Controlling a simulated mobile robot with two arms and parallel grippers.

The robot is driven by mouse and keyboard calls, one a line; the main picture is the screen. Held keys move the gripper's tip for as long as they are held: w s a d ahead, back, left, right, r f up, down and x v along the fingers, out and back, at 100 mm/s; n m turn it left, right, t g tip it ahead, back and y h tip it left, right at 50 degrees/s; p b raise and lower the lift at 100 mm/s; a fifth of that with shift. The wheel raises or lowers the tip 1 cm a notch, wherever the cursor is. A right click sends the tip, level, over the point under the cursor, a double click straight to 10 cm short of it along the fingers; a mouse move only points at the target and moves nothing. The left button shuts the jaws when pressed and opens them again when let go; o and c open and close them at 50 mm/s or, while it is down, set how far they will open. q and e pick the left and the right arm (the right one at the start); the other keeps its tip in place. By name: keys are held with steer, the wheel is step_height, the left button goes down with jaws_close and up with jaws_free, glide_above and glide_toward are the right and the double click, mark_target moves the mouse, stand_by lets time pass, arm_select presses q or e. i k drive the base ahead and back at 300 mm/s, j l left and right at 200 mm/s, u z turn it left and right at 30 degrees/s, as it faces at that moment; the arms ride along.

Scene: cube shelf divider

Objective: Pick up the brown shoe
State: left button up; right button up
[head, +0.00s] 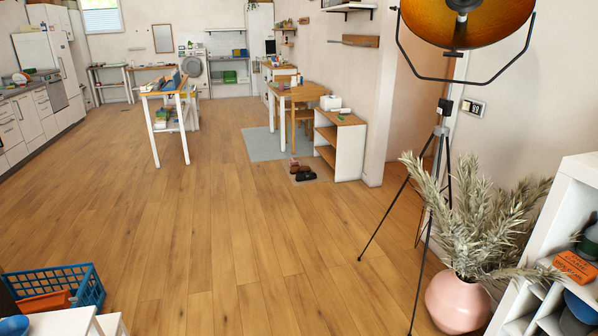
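Several small shoes sit on the floor in the middle distance, on or beside a small mat, left of a low open shelf. A dark shoe (306,175) lies at the front, and it looks black or dark brown. A reddish shoe-like item (293,162) is just behind it. They are too small and far to tell which is the brown shoe. Neither of my grippers is in view.
The wooden floor (200,230) is wide and clear toward the shoes. A tripod lamp (441,130), a pink plant pot (458,302) and a white cube shelf (570,200) stand at right. A blue basket (88,288) is at lower left. A wood-and-white shelf (349,150) stands beside the shoes.

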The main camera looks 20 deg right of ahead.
mark_target(300, 169)
steer(key=i+z, duration=0.2)
steer(key=i, duration=0.55)
steer(key=i+l, duration=0.1)
steer(key=i, duration=2.25)
steer(key=i+z, duration=0.1)
steer(key=i, duration=4.65)
steer(key=i+z, duration=0.8)
steer(key=i+j+z, duration=0.25)
steer(key=z, duration=0.2)
steer(key=i+j+z, duration=0.25)
steer(key=z, duration=0.15)
